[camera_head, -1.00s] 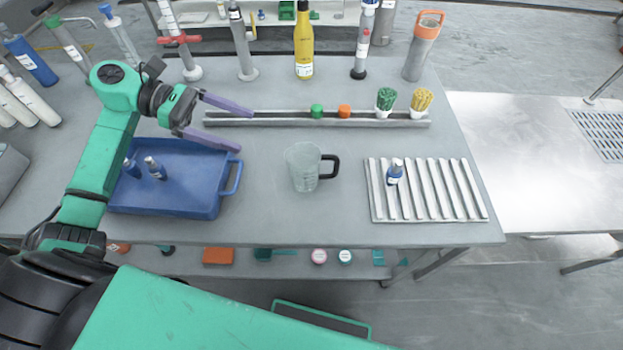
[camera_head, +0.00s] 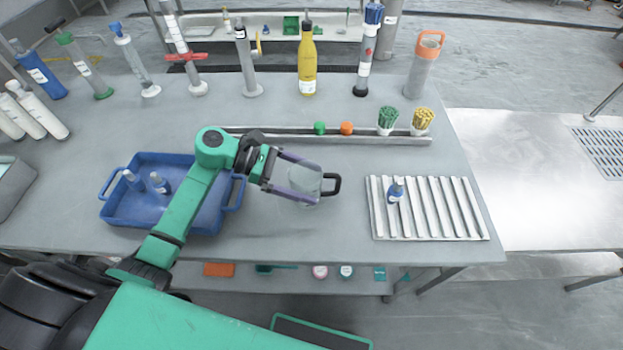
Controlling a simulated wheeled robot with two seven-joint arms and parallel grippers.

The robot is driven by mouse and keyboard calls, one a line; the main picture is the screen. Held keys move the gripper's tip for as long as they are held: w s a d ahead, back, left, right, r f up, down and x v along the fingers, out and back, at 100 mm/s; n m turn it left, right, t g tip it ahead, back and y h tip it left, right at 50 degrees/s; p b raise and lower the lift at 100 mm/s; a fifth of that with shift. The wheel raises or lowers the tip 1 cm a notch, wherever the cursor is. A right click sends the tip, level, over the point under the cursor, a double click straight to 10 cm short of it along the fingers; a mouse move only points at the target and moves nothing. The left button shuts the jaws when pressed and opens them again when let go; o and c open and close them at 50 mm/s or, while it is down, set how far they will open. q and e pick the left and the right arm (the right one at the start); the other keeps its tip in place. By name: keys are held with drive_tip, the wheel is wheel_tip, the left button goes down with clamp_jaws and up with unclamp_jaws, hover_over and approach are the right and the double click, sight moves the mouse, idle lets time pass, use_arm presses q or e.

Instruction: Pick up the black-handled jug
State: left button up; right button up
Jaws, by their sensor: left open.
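The clear jug (camera_head: 308,181) with a black handle (camera_head: 332,184) stands upright on the grey table, left of the ribbed rack. Its handle points right. My left gripper (camera_head: 318,182) reaches in from the left at the jug. Its two purple fingers are spread, one along the far side and one along the near side of the jug body. I cannot tell whether they touch it. The fingers hide part of the jug. My right gripper does not show.
A blue tray (camera_head: 118,212) with small bottles lies left of the jug. A ribbed metal rack (camera_head: 430,207) with a small blue bottle (camera_head: 396,190) lies to the right. A metal rail (camera_head: 370,139) with caps and cups runs behind. The table in front of the jug is clear.

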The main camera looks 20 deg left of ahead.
use_arm(q)
drive_tip(key=shift+d+f, duration=0.1)
drive_tip(key=shift+d, duration=0.1)
drive_tip(key=shift+a, duration=0.1)
drive_tip(key=c, duration=1.1)
